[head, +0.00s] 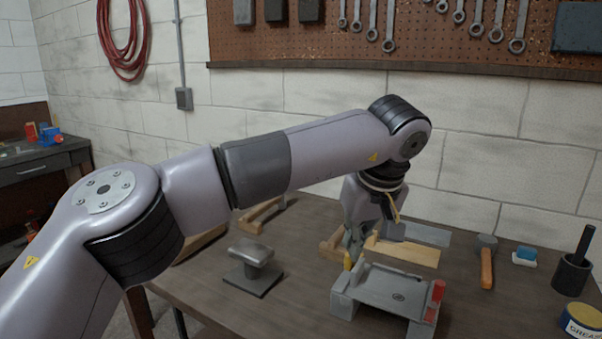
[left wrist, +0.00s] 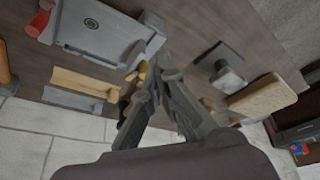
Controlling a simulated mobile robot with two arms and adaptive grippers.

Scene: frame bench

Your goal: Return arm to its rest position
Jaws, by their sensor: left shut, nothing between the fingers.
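My left arm reaches in from the left across the head view and bends down over the bench (head: 215,290). My left gripper (head: 354,246) points down just behind the left side of a grey frame fixture (head: 395,288). In the left wrist view the gripper's fingers (left wrist: 160,75) are shut with nothing held. A small yellow part (head: 348,262) shows close to the fingertips, and also in the left wrist view (left wrist: 141,72). I cannot tell whether they touch. The fixture has a red part (head: 437,291) at its right. My right gripper is not in view.
A small anvil-like block (head: 252,262) stands left of the fixture. Wooden pieces (head: 410,252) lie behind it. A hammer (head: 487,262), a blue-topped block (head: 525,255), a dark cup (head: 571,275) and a grease tin (head: 582,322) stand right. A pegboard (head: 440,45) holds wrenches.

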